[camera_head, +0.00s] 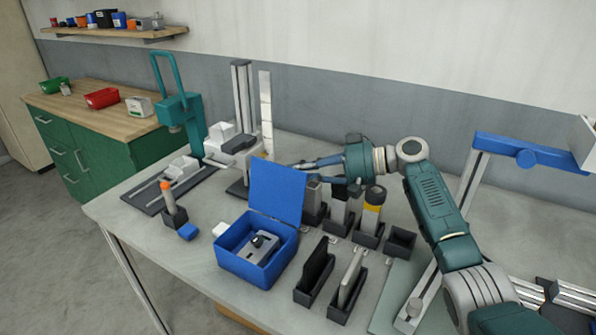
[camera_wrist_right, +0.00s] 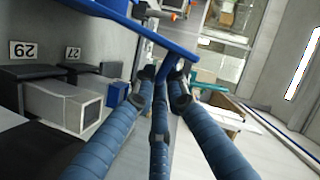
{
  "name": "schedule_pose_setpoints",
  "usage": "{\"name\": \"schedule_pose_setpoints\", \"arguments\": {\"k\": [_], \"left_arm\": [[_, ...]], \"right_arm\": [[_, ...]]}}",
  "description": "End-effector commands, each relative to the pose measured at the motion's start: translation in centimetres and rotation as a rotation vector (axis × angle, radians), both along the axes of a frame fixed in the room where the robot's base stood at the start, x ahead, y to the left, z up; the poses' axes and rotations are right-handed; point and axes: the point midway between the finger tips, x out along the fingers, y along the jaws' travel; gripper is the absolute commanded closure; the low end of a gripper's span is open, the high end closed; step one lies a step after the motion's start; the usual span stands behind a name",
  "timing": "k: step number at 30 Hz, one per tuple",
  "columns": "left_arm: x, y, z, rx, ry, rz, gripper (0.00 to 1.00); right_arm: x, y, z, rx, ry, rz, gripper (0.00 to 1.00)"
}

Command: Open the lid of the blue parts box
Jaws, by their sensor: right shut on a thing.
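The blue parts box (camera_head: 247,262) stands on the grey table with a metal part (camera_head: 262,246) inside. Its blue lid (camera_head: 277,188) is raised and stands about upright at the back edge of the box. My right gripper (camera_head: 297,165) reaches in from the right, its fingertips at the lid's upper right edge. In the right wrist view the fingers (camera_wrist_right: 163,78) are shut at a blue edge of the lid (camera_wrist_right: 150,32). The lid hides part of the fingertips in the head view. My left gripper is not in view.
Black holders with grey blocks and a yellow-banded cylinder (camera_head: 373,208) stand just right of the lid, under my right gripper. A teal press (camera_head: 180,112) stands at the back left. A small blue block (camera_head: 188,231) lies left of the box.

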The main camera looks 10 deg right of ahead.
Motion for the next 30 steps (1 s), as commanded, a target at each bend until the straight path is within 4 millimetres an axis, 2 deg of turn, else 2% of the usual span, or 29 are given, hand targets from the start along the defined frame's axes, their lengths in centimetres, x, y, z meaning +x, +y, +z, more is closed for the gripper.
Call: {"name": "schedule_pose_setpoints", "arguments": {"k": [1, 5, 6, 8, 19, 23, 30], "left_arm": [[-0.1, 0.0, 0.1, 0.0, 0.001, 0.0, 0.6], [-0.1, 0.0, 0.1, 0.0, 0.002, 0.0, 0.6], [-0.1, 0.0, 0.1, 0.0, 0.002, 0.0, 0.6], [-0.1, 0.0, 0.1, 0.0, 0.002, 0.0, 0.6], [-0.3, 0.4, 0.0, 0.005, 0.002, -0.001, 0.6], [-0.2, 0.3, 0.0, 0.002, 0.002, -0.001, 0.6], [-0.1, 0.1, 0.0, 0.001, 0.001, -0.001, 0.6]], "right_arm": [[0.4, -0.1, 1.3, 0.015, -0.018, -0.012, 1.0], [0.4, -0.1, 1.3, 0.015, -0.018, -0.012, 1.0], [0.4, -0.1, 1.3, 0.015, -0.018, -0.012, 0.86], [0.5, -0.1, 1.3, 0.014, -0.019, -0.012, 0.74], [0.2, -0.5, 0.7, 0.004, -0.01, -0.009, 0.73], [-0.3, -2.1, 1.1, 0.005, -0.011, -0.01, 0.73], [-1.9, -6.9, 2.5, 0.005, -0.013, -0.012, 0.73]]}}
